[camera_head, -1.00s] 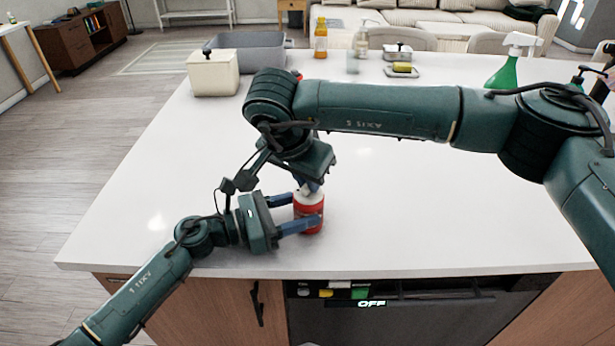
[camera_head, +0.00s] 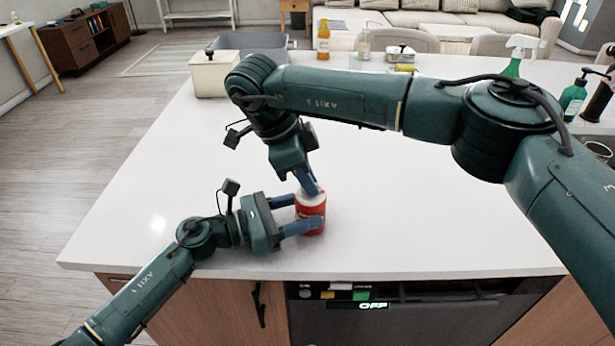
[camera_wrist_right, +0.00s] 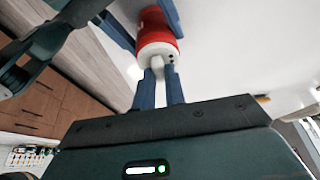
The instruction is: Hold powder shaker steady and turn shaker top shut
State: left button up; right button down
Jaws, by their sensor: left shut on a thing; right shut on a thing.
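The powder shaker (camera_head: 311,212) is a red can with a white top, standing upright near the front edge of the white counter. It also shows in the right wrist view (camera_wrist_right: 156,28). My left gripper (camera_head: 303,213) is shut around the red body from the left, one finger on each side. My right gripper (camera_head: 312,190) comes down from above and is shut on the shaker top (camera_head: 308,196). In the right wrist view its two fingers (camera_wrist_right: 160,75) pinch a small raised knob on the white top (camera_wrist_right: 158,52), with dark holes beside it.
The counter (camera_head: 420,190) is clear around the shaker. A white canister (camera_head: 213,76), a yellow bottle (camera_head: 323,40), a soap dispenser (camera_head: 364,42) and green bottles (camera_head: 572,98) stand towards the back and right. A dishwasher (camera_head: 400,315) is below the front edge.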

jog(key=shift+w+m+g, duration=0.1)
jog(key=shift+m+g, duration=0.3)
jog(key=shift+m, duration=0.6)
jog(key=c, duration=1.4)
grip_release()
jog(key=shift+c, duration=0.2)
jog(key=v, duration=1.2)
pick_arm(q)
jog(key=o, duration=1.2)
jog(key=shift+c, duration=0.2)
